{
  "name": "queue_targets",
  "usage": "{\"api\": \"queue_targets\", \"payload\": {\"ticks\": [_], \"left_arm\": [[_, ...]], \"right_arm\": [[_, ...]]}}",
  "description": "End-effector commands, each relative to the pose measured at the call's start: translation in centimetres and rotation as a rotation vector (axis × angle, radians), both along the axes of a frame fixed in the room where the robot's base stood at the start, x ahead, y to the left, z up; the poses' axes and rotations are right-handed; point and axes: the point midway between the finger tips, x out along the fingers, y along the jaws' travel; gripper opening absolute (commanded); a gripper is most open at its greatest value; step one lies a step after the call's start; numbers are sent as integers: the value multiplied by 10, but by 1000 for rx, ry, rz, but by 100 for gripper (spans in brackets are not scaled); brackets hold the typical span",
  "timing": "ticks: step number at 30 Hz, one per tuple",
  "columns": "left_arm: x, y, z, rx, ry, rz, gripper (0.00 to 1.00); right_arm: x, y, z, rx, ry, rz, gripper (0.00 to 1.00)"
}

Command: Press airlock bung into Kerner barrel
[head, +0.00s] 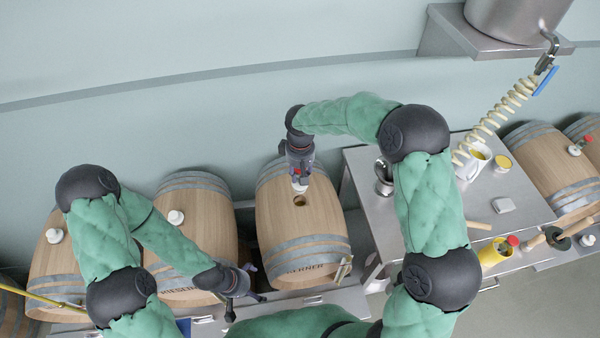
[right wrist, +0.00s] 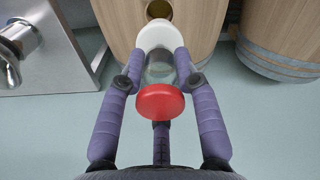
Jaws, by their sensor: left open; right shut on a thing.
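The Kerner barrel (head: 293,228) lies on its side in the middle of the head view, with its dark open bung hole (head: 300,201) facing up. My right gripper (head: 299,179) is shut on the airlock bung, just behind the hole. In the right wrist view the airlock bung (right wrist: 155,70) has a red cap, a clear body and a white lower end pointing at the barrel. My left gripper (head: 247,294) is open and empty before the Riesling barrel (head: 195,232).
Another barrel (head: 60,257) at the left and the Riesling barrel have white bungs (head: 176,217). A steel table (head: 400,220) with a jug, cups and a yellow container (head: 494,252) stands right of the Kerner barrel. A coiled hose (head: 494,118) hangs above it.

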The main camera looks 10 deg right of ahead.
Motion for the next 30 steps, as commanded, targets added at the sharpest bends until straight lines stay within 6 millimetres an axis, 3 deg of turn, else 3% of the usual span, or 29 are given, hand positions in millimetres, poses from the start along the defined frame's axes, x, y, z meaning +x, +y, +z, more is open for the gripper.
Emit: {"api": "queue_targets", "payload": {"ticks": [28,30], "left_arm": [[0,0,-43,0,-1,0,100],[0,0,-40,0,0,0,100]], "right_arm": [[0,0,-59,0,0,-2,0],[0,0,-56,0,-1,-2,0]]}}
